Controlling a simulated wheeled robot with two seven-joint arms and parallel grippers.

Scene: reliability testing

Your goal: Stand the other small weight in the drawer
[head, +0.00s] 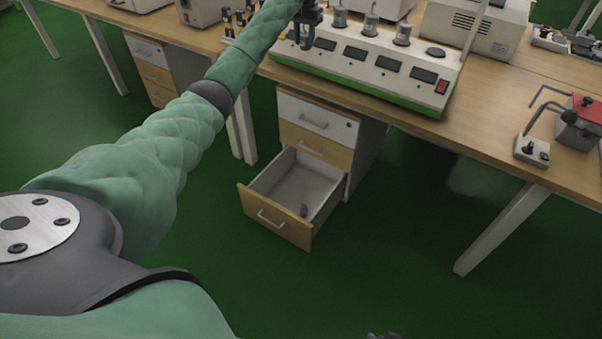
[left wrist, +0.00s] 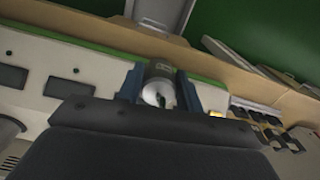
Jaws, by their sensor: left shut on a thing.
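My left gripper (head: 306,38) is above the left end of the white tester at the back of the table. In the left wrist view its blue fingers (left wrist: 160,92) are shut on a silver cylindrical weight (left wrist: 157,84). The head view does not show the held weight clearly. The open lower drawer (head: 309,180) of the cabinet under the table has a white inside and a wooden front. A small grey weight (head: 304,209) is inside it near the front. A dark fragment at the bottom edge of the head view may be my right gripper, too little to judge.
The white tester (head: 350,66) has several displays, a red switch and grey cylinders on top. Small dark weights (head: 228,22) stand left of it. Green floor around the drawer is clear.

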